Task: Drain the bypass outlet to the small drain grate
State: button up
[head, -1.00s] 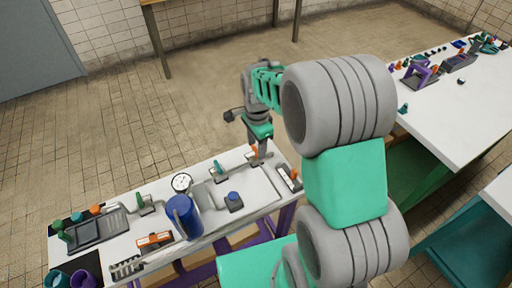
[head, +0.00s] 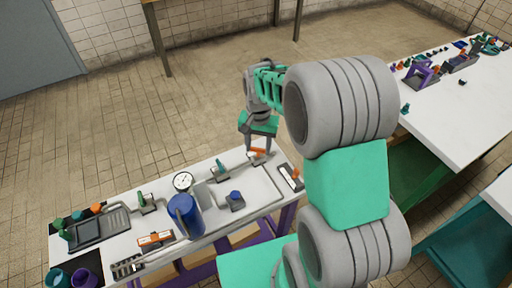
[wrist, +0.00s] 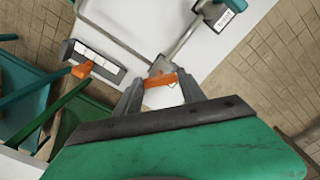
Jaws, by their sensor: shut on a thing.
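My gripper (head: 258,148) is at the far right end of the white bench, its fingers on either side of an orange valve handle (head: 257,153). In the wrist view, the orange handle (wrist: 162,80) lies crosswise between my fingertips (wrist: 160,92), on a grey pipe fitting. Green handles (head: 218,166) and (head: 143,198) stand on other fittings along the back pipe. A slotted dark grate (head: 126,266) sits at the front left. A larger dark tray (head: 85,231) with a ribbed side lies behind it. Which fitting is the bypass outlet I cannot tell.
A blue cylinder (head: 184,215), a round gauge (head: 183,181) and a blue-topped block (head: 235,200) stand mid-bench. Labelled plates with orange levers lie at the front (head: 155,239) and right end (head: 290,176). Cups (head: 58,278) stand at the front left corner. Another white table (head: 450,120) is at right.

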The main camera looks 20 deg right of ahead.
aim_at(257, 149)
jog(key=n, duration=0.4)
jog(key=shift+s+f+n, duration=0.15)
jog(key=shift+s+n, duration=0.05)
jog(key=shift+n, duration=0.1)
jog(key=shift+w+n, duration=0.1)
jog(key=shift+n, duration=1.8)
jog(key=o, duration=1.4)
jog(key=shift+w+r, duration=0.1)
jog(key=shift+r, duration=0.1)
jog(key=shift+c, duration=0.2)
jog(key=r, duration=0.8)
jog(key=shift+a+b, duration=0.2)
jog(key=shift+b, duration=0.15)
